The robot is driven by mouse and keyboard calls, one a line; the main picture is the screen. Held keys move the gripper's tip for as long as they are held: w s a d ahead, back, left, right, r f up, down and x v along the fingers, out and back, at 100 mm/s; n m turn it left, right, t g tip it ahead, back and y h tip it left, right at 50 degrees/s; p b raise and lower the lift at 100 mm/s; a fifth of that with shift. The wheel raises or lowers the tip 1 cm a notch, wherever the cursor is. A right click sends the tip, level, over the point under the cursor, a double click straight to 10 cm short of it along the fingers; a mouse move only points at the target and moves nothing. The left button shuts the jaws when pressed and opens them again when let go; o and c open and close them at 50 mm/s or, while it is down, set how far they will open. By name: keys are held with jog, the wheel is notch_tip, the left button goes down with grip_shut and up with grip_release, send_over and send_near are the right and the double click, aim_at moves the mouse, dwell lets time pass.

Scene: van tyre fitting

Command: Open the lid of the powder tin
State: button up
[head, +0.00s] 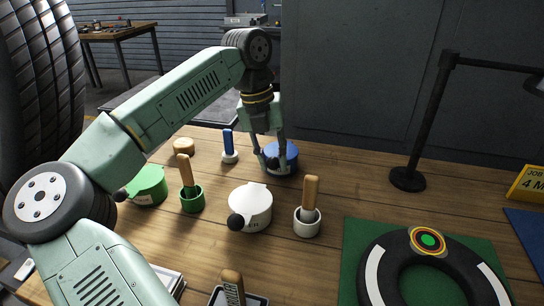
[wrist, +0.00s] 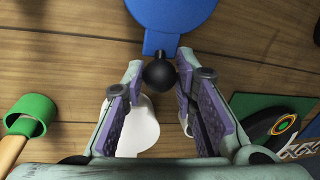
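Three lidded tins with dark ball knobs stand on the wooden table: a blue tin (head: 290,152) at the back, a white tin (head: 252,205) in the middle and a green tin (head: 149,184) at the left. I cannot tell from any label which holds powder. My gripper (head: 269,157) reaches down at the blue tin. In the wrist view, my gripper (wrist: 159,66) is open, with its fingers on either side of the blue tin's black knob (wrist: 159,74) and a gap showing. The blue lid (wrist: 172,15) looks closed. The white tin (wrist: 142,128) shows partly behind the fingers.
A green cup with a wooden handle (head: 191,198), a white cup with a wooden handle (head: 307,226) and a blue-handled tool (head: 229,146) stand nearby. A tyre (head: 372,262) lies on a green mat (head: 349,240) at the right. A black post (head: 408,178) stands behind. Table right of the blue tin is clear.

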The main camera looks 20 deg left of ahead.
grip_shut()
jog(key=shift+d+r, duration=0.15)
jog(key=shift+d, duration=0.05)
dwell(0.4)
jog(key=shift+w+r, duration=0.1)
